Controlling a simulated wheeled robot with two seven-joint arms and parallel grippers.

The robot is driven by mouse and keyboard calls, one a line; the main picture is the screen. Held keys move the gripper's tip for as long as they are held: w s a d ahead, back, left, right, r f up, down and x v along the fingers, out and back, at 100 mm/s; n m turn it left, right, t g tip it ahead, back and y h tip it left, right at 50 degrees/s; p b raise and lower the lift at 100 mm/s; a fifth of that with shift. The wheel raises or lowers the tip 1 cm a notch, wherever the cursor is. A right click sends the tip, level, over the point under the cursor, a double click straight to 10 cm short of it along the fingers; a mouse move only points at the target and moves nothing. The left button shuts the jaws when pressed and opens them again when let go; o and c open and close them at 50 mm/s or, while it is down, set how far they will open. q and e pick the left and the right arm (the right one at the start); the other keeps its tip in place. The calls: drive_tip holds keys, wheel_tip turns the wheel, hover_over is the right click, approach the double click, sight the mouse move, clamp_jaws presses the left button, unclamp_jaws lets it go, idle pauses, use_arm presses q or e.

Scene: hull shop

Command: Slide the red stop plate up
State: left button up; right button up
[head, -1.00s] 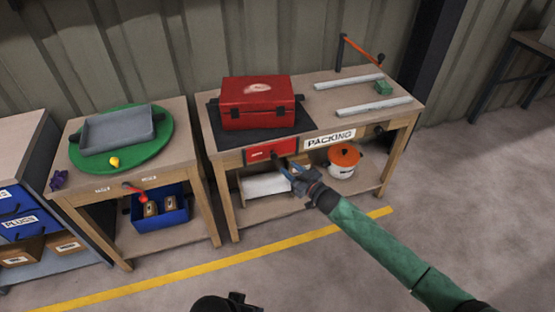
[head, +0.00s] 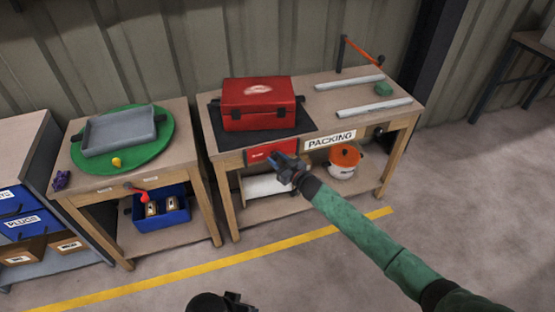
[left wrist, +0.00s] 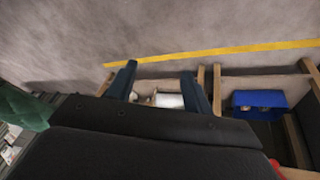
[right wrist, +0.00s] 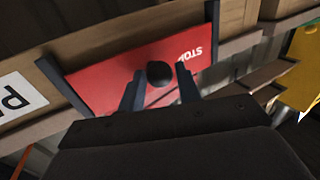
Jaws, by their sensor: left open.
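The red stop plate (head: 262,152) is set in the front of the packing bench, below the red toolbox. In the right wrist view the stop plate (right wrist: 105,84) sits between dark side rails, with the word STOP and a round black knob (right wrist: 159,73). My right gripper (head: 276,158) is in front of the plate and hides its right part in the head view. In the right wrist view its fingers (right wrist: 157,80) are apart, one on each side of the knob, with gaps showing. My left gripper (left wrist: 158,72) is open and empty, away from the plate, over the floor.
The red toolbox (head: 258,103) stands on a dark mat on the bench top. A white pot with an orange lid (head: 345,157) is on the lower shelf. The PACKING sign (head: 330,140) is right of the plate. The floor in front is clear.

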sight(277, 159)
clamp_jaws()
drive_tip(key=shift+r, duration=0.35)
use_arm(q)
drive_tip(key=s+a+r+g+y+p, duration=0.1)
drive_tip(key=a+r+p, duration=0.2)
drive_tip(key=a+r, duration=0.1)
drive_tip(key=shift+s+a+r+n, duration=0.25)
drive_tip(key=shift+a+r+n, duration=0.05)
drive_tip(key=shift+r, duration=0.3)
use_arm(e)
wheel_tip(277, 159, up, 4)
drive_tip(key=shift+r, duration=0.25)
unclamp_jaws()
use_arm(q)
drive_tip(key=shift+s, duration=0.15)
